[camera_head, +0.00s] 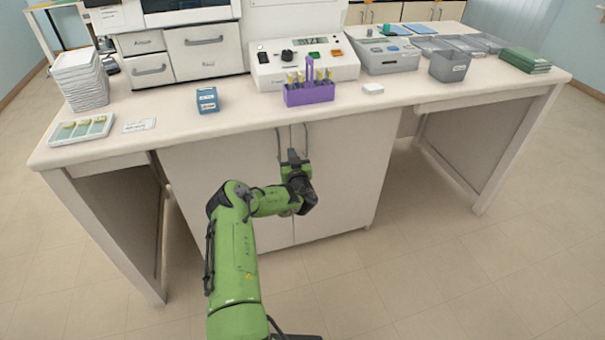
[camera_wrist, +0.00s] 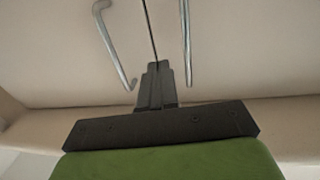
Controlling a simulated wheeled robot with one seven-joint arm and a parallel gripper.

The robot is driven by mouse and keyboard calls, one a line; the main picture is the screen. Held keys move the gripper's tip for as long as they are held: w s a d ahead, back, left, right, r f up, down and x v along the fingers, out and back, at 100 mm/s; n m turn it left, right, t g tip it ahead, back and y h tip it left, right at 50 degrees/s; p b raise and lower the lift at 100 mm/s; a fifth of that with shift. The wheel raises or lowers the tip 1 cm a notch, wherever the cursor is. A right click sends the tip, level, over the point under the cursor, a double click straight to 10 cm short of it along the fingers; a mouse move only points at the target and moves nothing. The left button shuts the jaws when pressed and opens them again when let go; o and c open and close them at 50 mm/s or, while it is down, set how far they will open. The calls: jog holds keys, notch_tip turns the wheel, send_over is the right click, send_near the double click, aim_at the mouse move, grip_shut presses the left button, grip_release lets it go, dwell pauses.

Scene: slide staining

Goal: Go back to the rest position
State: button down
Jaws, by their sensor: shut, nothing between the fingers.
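My gripper (camera_head: 293,157) is at the end of my green arm, in front of the cabinet doors below the bench top. In the wrist view my gripper (camera_wrist: 158,68) has its dark fingers together with nothing between them. It points at the gap between two cabinet doors (camera_head: 335,190), with a metal handle (camera_wrist: 115,45) on the left and another handle (camera_wrist: 186,45) on the right. I cannot tell how close the fingertips are to the doors.
The bench (camera_head: 220,118) carries a purple rack (camera_head: 310,94) with several vials, a blue box (camera_head: 207,100), a slide tray (camera_head: 82,130), stacked white trays (camera_head: 80,82), a grey bin (camera_head: 449,67) and a white device (camera_head: 305,65). Floor (camera_head: 450,260) at right is clear.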

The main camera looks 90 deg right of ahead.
jog(key=s+p+v, duration=0.1)
jog(key=p+v, duration=0.1)
jog(key=v, duration=0.6)
jog(key=shift+d, duration=0.15)
jog(key=shift+w+f, duration=0.1)
jog(key=shift+f, duration=0.05)
